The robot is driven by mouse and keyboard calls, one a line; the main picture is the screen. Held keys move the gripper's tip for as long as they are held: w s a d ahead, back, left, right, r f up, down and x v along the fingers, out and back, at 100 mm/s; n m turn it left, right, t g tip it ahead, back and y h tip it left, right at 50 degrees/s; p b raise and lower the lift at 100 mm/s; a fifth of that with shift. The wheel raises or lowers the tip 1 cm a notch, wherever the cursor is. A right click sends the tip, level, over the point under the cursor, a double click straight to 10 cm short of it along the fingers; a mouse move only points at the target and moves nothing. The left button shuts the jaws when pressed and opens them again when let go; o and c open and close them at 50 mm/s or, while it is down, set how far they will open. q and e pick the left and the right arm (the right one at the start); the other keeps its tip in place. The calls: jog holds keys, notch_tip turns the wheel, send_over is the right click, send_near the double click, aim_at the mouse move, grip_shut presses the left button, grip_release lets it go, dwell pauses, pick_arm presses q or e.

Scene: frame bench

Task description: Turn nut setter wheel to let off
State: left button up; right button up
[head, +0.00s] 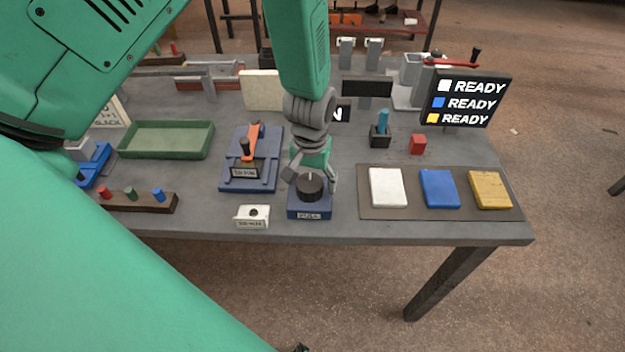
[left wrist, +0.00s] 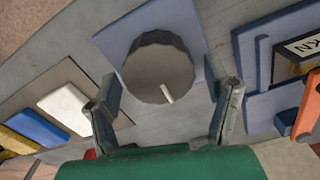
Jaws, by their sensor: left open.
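A dark round wheel (head: 309,185) sits on a small blue base (head: 309,207) near the bench's front edge. The label on the base is too small to read for certain. In the left wrist view the wheel (left wrist: 158,70) has a pale pointer mark on its face, towards the lower right. My left gripper (head: 312,178) is open and points down over the wheel. In the left wrist view its fingers (left wrist: 164,88) stand on either side of the wheel, with gaps to it. My right gripper is not in view.
Left of the wheel stand a blue lever fixture (head: 265,178) with an orange handle and a small white labelled block (head: 252,216). On the right are a mat (head: 372,212) with white, blue and yellow pads and a black READY sign (head: 468,98). A green tray (head: 165,152) lies left.

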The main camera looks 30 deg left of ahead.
aim_at(312, 179)
pick_arm(q)
notch_tip(312, 179, up, 12)
jog(key=shift+w+f, duration=0.15)
jog(key=shift+f, duration=0.1)
dwell(0.6)
